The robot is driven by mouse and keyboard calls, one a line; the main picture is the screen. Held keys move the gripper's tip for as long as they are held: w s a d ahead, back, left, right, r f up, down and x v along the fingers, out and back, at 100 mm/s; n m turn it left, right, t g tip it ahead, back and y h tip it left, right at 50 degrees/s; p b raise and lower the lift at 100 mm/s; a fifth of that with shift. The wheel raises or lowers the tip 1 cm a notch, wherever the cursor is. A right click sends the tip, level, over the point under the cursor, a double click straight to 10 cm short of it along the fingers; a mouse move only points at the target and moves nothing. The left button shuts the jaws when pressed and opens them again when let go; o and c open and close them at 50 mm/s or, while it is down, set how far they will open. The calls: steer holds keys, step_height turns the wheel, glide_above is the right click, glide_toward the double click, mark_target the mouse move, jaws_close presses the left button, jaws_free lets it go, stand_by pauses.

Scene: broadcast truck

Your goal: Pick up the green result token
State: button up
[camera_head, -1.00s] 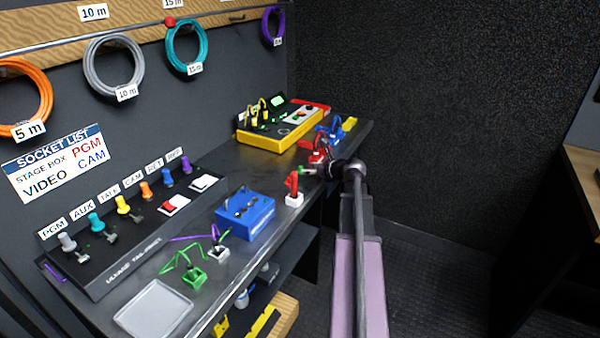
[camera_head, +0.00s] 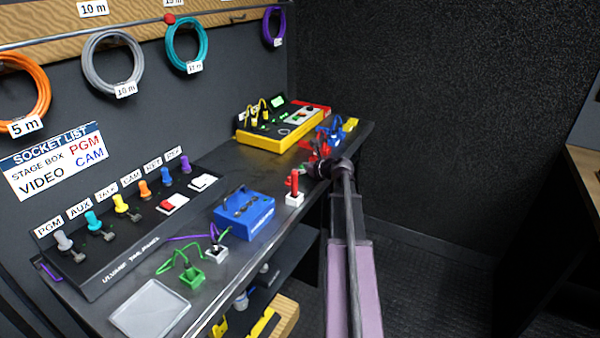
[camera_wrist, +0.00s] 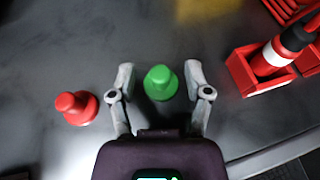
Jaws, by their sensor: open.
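The green result token (camera_wrist: 160,83) stands on the grey bench top in the wrist view, a round piece with a raised knob. My gripper (camera_wrist: 159,78) is open, with one finger on each side of the token. Small gaps show between the fingers and the token. In the head view my gripper and wrist (camera_head: 325,167) are over the bench's right part, and the token is hidden there.
A red token (camera_wrist: 76,107) stands left of my gripper. A red holder (camera_wrist: 257,72) with a red and black plug is close on the right. The yellow tester box (camera_head: 272,138) stands behind. The bench's front edge (camera_wrist: 280,152) is near.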

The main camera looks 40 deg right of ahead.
jaws_close()
stand_by(0.3)
steer(key=shift+r, duration=0.2)
step_height(320, 180, up, 2)
steer(key=p, duration=0.2)
steer(key=shift+r+p, duration=0.2)
steer(key=shift+p, duration=0.2)
steer(key=s+d+r+p, duration=0.2)
steer(key=s, duration=1.4)
steer(key=shift+r, duration=0.1)
